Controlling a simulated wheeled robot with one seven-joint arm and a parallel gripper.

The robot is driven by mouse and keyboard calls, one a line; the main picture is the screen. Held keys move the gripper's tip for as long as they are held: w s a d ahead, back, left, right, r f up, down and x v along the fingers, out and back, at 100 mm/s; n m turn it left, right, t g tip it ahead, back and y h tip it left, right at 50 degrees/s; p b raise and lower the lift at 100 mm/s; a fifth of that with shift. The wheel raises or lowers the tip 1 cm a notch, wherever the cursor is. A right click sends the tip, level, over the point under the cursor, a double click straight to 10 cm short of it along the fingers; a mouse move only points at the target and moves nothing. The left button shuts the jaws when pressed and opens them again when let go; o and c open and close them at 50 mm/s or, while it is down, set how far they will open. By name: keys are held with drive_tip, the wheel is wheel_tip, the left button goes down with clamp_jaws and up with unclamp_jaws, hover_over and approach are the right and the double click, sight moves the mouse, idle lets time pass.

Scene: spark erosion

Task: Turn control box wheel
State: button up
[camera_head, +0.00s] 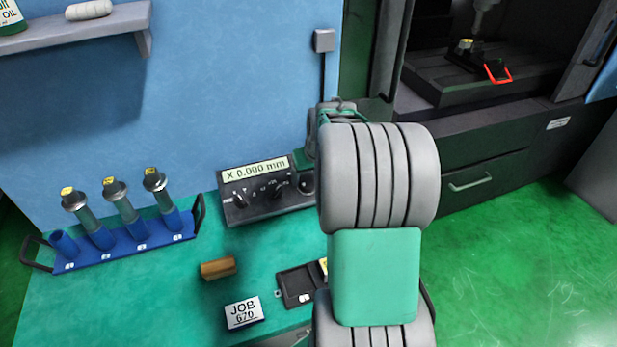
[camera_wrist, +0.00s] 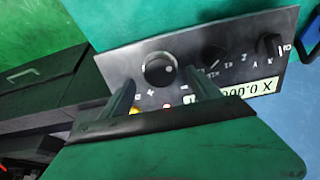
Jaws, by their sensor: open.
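The control box (camera_head: 262,209) is dark with a lit display reading X 0.000 mm, and stands on the green bench against the blue wall. It fills the upper part of the wrist view (camera_wrist: 122,60), turned around. Its round black wheel (camera_wrist: 160,70) shows there with a white mark on its face; in the head view the wheel (camera_head: 306,183) is partly hidden by my arm. My gripper (camera_wrist: 160,80) is open, its two fingers in front of the panel on either side of the wheel. I cannot tell whether they touch it.
Two smaller selector knobs (camera_wrist: 213,56) (camera_wrist: 268,44) sit beside the wheel on the panel. A blue tool rack (camera_head: 130,247), a wooden block (camera_head: 218,268), a JOB 670 sign (camera_head: 244,312) and a black tray (camera_head: 295,286) stand on the bench. The machine (camera_head: 450,85) is at right.

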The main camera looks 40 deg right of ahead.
sight(309, 181)
drive_tip(key=x, duration=0.3)
drive_tip(key=shift+w+f, duration=0.15)
drive_tip(key=shift+f, duration=0.15)
drive_tip(key=c, duration=1.4)
